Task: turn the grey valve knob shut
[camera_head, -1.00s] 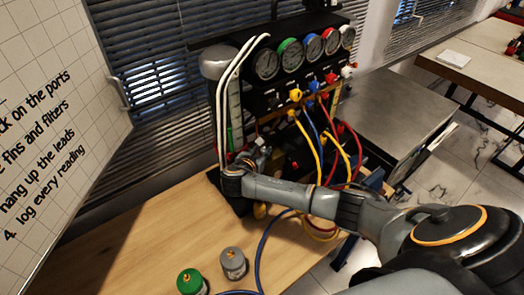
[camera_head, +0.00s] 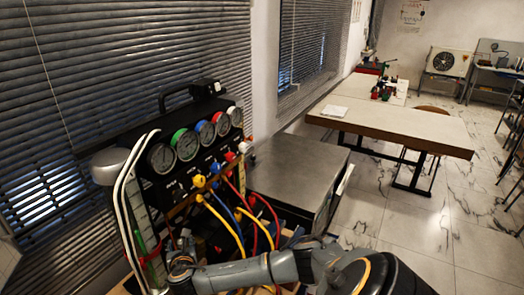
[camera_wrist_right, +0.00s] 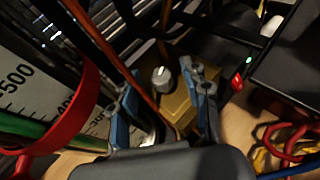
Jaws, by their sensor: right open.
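The grey valve knob (camera_wrist_right: 162,78) shows in the right wrist view, standing on a brass-coloured block (camera_wrist_right: 178,103). My right gripper (camera_wrist_right: 163,96) is open, with one blue-grey finger on each side of the knob in the picture. The knob lies beyond the fingertips or between them; I cannot tell whether they touch it. In the head view my right gripper (camera_head: 180,264) is low at the left front of the gauge rig (camera_head: 158,190), and the knob is hidden there. My left gripper is not in view.
A red ring (camera_wrist_right: 75,115) and a marked scale (camera_wrist_right: 15,90) stand close left of the gripper. An orange-brown tube (camera_wrist_right: 115,62) runs near the left finger. Yellow, blue and red hoses (camera_head: 228,215) hang at the rig's front. A metal-topped cabinet (camera_head: 290,175) stands right of it.

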